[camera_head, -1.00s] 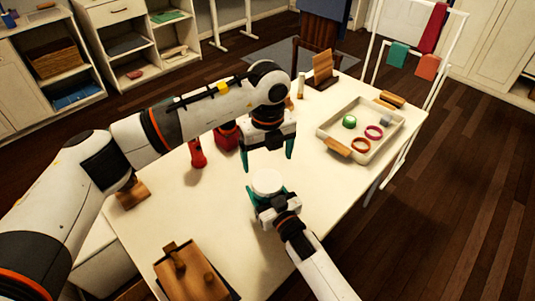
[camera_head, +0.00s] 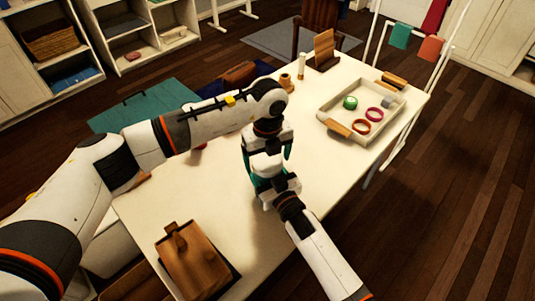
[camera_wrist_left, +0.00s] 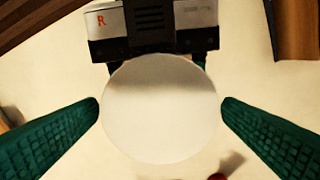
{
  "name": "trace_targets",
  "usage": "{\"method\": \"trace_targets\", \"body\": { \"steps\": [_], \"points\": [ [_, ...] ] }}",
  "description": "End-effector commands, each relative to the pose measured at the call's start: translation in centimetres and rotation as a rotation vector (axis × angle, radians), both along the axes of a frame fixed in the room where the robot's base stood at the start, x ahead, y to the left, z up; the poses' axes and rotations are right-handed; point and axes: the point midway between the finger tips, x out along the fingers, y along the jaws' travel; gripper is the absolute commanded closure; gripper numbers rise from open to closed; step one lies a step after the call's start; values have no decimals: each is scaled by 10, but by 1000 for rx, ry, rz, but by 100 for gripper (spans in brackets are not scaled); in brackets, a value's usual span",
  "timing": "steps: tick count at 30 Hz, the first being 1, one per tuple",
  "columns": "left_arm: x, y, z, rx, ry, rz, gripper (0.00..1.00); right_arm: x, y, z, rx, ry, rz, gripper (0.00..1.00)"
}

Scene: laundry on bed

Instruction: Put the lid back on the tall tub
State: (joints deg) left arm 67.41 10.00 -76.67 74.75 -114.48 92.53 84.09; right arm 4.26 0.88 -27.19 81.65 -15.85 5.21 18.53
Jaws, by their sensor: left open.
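A smooth white round piece (camera_head: 266,164) stands above the table, in front of my right gripper (camera_head: 270,184). In the left wrist view its flat round face (camera_wrist_left: 160,108) fills the middle. It looks like a lid or a covered tub top; what lies under it is hidden. My right gripper's teal fingers lie at either side of it, partly covered, and seem closed on it. My left gripper (camera_head: 268,154) points down from above, open, with one finger (camera_wrist_left: 50,138) on each side of the disc. Contact with the disc is unclear.
A cream tray (camera_head: 330,118) with a green roll (camera_head: 350,102) and rings stands at the right back of the table (camera_head: 225,215). A wooden block with a handle (camera_head: 190,262) lies at the front left. A wooden stand (camera_head: 324,48) is at the back.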

Motion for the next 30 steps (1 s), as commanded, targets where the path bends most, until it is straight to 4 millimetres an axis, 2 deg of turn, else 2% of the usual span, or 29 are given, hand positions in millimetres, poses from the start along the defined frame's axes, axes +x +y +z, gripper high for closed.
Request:
{"method": "trace_targets", "body": {
  "steps": [2,9,10,16,19,30],
  "points": [
    [0,0,0,0,0,0,14,0,0,1,1,-2,0,99],
    [0,0,0,0,0,0,53,0,0,1,1,-2,0,99],
    [0,0,0,0,0,0,57,0,0,1,1,-2,0,99],
    [0,0,1,-1,0,-4,58,0,0,1,1,-2,0,99],
    [0,0,1,0,0,-67,58,0,0,1,1,-2,0,99],
    [1,0,1,8,3,-729,58,0,0,1,1,-2,0,99]
  ]
}}
